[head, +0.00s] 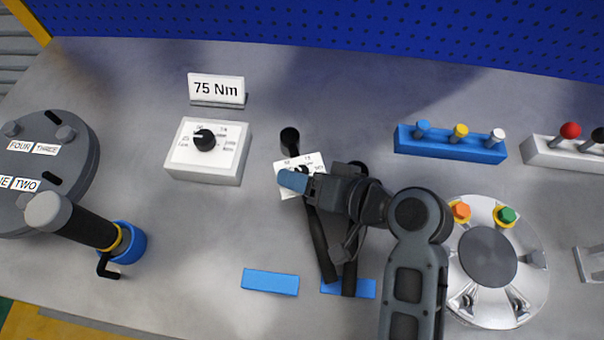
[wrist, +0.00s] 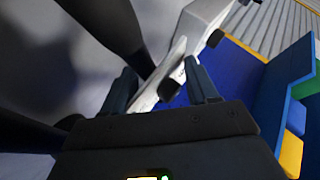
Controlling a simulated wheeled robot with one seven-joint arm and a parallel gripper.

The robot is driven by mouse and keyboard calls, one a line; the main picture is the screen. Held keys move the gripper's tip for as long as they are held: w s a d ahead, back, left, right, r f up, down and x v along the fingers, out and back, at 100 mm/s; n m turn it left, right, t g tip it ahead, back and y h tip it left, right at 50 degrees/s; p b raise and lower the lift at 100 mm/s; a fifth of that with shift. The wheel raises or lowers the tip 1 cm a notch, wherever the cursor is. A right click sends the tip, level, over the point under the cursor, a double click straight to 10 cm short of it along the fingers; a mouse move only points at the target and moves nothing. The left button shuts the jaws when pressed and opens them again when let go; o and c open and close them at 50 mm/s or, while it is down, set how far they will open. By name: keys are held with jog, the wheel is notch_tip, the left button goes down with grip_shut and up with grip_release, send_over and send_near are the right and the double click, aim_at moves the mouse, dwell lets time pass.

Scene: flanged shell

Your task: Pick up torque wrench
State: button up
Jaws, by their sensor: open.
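A long black bar (head: 319,245), which looks like the torque wrench's handle, slants down from a white dial plate (head: 285,165) to a small blue block. A second black bar (head: 350,275) lies close to its right; I cannot tell for sure which is the wrench. My gripper (head: 293,181) is over the dial plate, its blue fingertip covering part of it, and my arm hides much of the bars. In the wrist view my gripper (wrist: 164,84) is open, with a white piece (wrist: 178,62) seen between and beyond the fingers. Dark cylinders (wrist: 105,25) show at left there.
A short black post (head: 290,141) stands just behind the dial plate. A white dial box (head: 208,165) and a 75 Nm sign (head: 217,90) are to the left. A silver flange (head: 515,270) is right of my arm. Blue blocks (head: 270,282) lie in front.

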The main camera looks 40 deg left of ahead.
grip_shut()
dwell(0.5)
